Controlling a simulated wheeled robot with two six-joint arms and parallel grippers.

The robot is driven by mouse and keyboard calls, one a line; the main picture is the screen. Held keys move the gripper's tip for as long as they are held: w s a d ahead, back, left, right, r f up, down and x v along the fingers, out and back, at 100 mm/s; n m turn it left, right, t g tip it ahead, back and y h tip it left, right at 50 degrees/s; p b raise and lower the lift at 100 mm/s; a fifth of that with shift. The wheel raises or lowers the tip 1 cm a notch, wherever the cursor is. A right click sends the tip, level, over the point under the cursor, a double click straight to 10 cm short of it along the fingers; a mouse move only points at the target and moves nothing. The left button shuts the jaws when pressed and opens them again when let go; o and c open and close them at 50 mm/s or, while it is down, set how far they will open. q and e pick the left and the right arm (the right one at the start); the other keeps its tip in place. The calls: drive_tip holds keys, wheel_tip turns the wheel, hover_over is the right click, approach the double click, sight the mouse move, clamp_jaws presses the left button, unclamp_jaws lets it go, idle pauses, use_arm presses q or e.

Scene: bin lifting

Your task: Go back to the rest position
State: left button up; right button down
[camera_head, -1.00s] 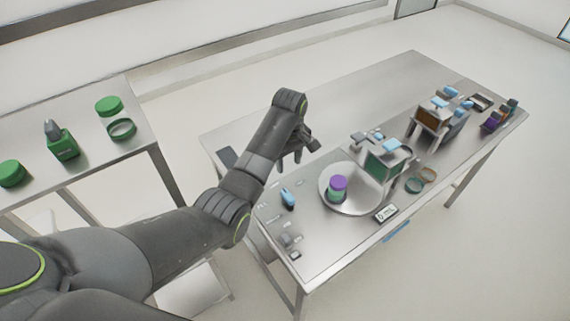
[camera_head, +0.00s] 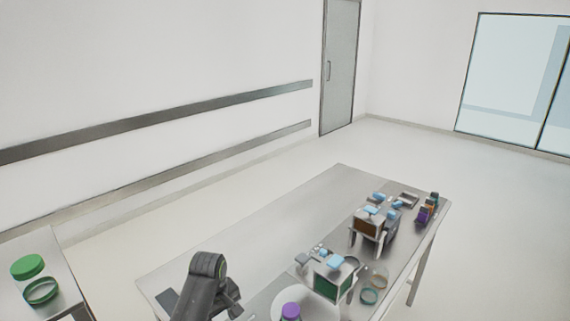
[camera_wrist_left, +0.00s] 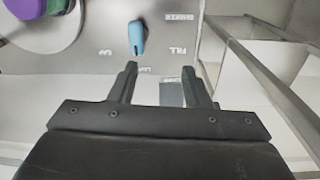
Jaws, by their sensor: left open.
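My left gripper (camera_wrist_left: 165,85) is open and empty in the left wrist view, its two fingers spread apart above the steel table. In the head view my left arm comes up from the bottom edge over the near part of the table (camera_head: 262,225). The left gripper (camera_head: 234,302) shows only in part beside the arm's dark wrist. My right gripper is in neither view.
A blue item (camera_wrist_left: 136,37) lies on the table beyond the left fingers. A purple-lidded jar (camera_head: 291,312) stands on a round plate (camera_head: 306,299). Two devices (camera_head: 330,277) (camera_head: 370,226) stand along the table.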

use_arm(q)
drive_tip(key=s+a+f+m+t, duration=0.1)
drive_tip(key=s+a+f, duration=0.15)
drive_tip(key=s, duration=0.35)
drive_tip(key=s+a+f+m, duration=0.1)
drive_tip(key=s+a+m, duration=0.1)
drive_tip(key=s+a, duration=0.35)
drive_tip(key=s+a+f+m+t, duration=0.1)
drive_tip(key=s+a+f, duration=0.1)
drive_tip(key=s, duration=0.6)
drive_tip(key=s+a+r+m+t+y, duration=0.1)
drive_tip(key=s+a+r+m, duration=0.15)
drive_tip(key=s, duration=0.55)
drive_tip(key=s+a+r+m+y, duration=0.1)
drive_tip(key=s+r, duration=0.2)
drive_tip(key=s, duration=0.4)
wheel_tip(320, 180, down, 32)
drive_tip(key=a+g+b, duration=0.1)
drive_tip(key=b, duration=0.7)
drive_tip(key=s+f+b, duration=0.3)
drive_tip(key=s+f, duration=0.5)
drive_tip(key=f, duration=0.3)
drive_tip(key=s+d+f+g+b, duration=0.1)
drive_tip(key=s+f+b, duration=0.2)
drive_tip(key=s+f, duration=0.4)
wheel_tip(320, 180, down, 5)
drive_tip(key=shift+s+r+h+b, duration=0.1)
drive_tip(key=shift+s+h+b, duration=0.2)
drive_tip(key=shift+s+h, duration=0.1)
drive_tip(key=shift+m, duration=0.25)
